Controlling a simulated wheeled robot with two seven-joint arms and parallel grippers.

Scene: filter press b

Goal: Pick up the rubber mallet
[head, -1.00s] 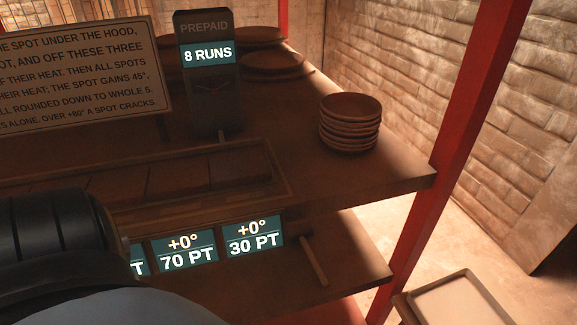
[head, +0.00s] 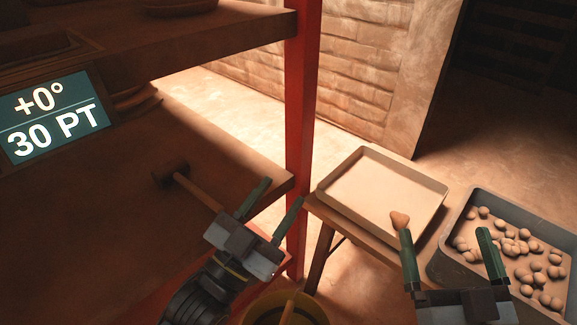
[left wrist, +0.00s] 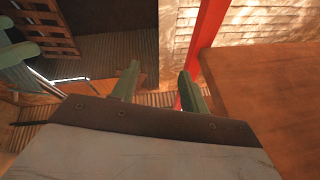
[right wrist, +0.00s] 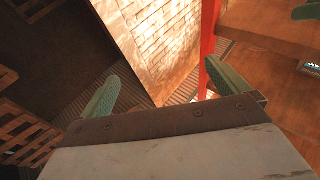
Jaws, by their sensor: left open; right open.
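The rubber mallet (head: 197,190), with a dark head and a light wooden handle, lies on the lower wooden shelf (head: 110,215) in the head view. Its handle points toward the shelf's front right corner. My left gripper (head: 283,192) is open and empty, just right of the handle's end, by the shelf corner; its fingers point up and right. I cannot tell its height against the shelf. My right gripper (head: 445,235) is open in front of the tray and bin, well right of the mallet. Neither wrist view shows the mallet.
A red post (head: 302,90) stands at the shelf corner beside my left gripper. A side table holds a shallow tray (head: 325,192); a grey bin (head: 540,220) holds several round lumps. A yellowish bucket (head: 318,308) stands below. An upper shelf (head: 225,33) overhangs at the back left.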

